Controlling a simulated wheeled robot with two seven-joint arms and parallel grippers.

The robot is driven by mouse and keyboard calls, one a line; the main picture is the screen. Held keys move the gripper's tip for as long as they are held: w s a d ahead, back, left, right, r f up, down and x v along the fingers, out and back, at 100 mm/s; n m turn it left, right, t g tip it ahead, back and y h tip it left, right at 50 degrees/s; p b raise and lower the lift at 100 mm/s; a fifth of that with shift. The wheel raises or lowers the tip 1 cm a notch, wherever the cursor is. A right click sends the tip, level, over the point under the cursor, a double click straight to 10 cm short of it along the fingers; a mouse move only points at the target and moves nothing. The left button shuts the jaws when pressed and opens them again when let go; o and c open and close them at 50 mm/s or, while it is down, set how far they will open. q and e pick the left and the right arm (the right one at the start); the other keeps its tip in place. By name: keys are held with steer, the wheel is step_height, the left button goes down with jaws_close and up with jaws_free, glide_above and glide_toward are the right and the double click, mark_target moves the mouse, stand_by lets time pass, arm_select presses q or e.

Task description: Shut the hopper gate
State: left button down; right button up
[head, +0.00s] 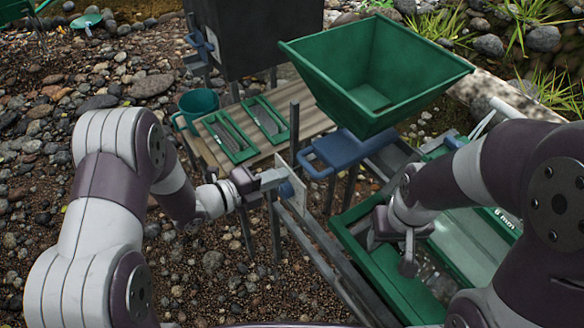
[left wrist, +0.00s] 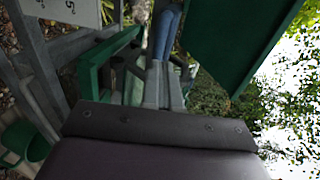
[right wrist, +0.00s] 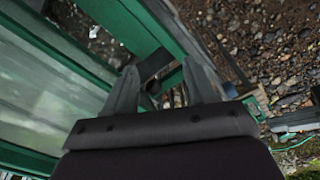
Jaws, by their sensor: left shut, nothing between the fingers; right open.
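The green hopper (head: 375,70) stands on the frame at the upper right. Under it the blue gate (head: 350,152) sticks out to the left, with its looped handle at the outer end. My left gripper (head: 281,178) is shut and empty, left of and lower than the handle, by a pale plate (head: 291,186). In the left wrist view the closed fingers (left wrist: 163,85) point toward a blue bar (left wrist: 165,35), with the hopper wall (left wrist: 235,40) at right. My right gripper (head: 408,250) is open and empty over the green sluice box (head: 385,275); its spread fingers show in the right wrist view (right wrist: 160,85).
A wooden bench (head: 300,105) holds two green trays (head: 228,137) with dark inserts, beside a teal bucket (head: 197,105). A black bin (head: 255,35) with a blue handle (head: 201,45) stands behind. A dark upright post (head: 294,125) rises near my left gripper. Gravel lies around.

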mark_target(322, 157)
arm_select(q)
steer(key=x, duration=0.4)
steer(key=shift+w+d+p, duration=0.1)
steer(key=shift+w+p, duration=0.05)
steer(key=shift+p, duration=0.2)
steer(key=shift+d+f, duration=0.1)
steer(key=shift+d, duration=0.05)
steer(key=shift+w, duration=0.1)
steer(key=b+x, duration=0.1)
steer(key=x, duration=0.1)
steer(key=b+x, duration=0.1)
steer(key=x, duration=0.1)
steer(key=r+b+x, duration=0.1)
steer(key=shift+w+d+f+b, duration=0.15)
steer(key=shift+w+d+b, duration=0.1)
steer(key=shift+d+b, duration=0.2)
steer(key=shift+r, duration=0.3)
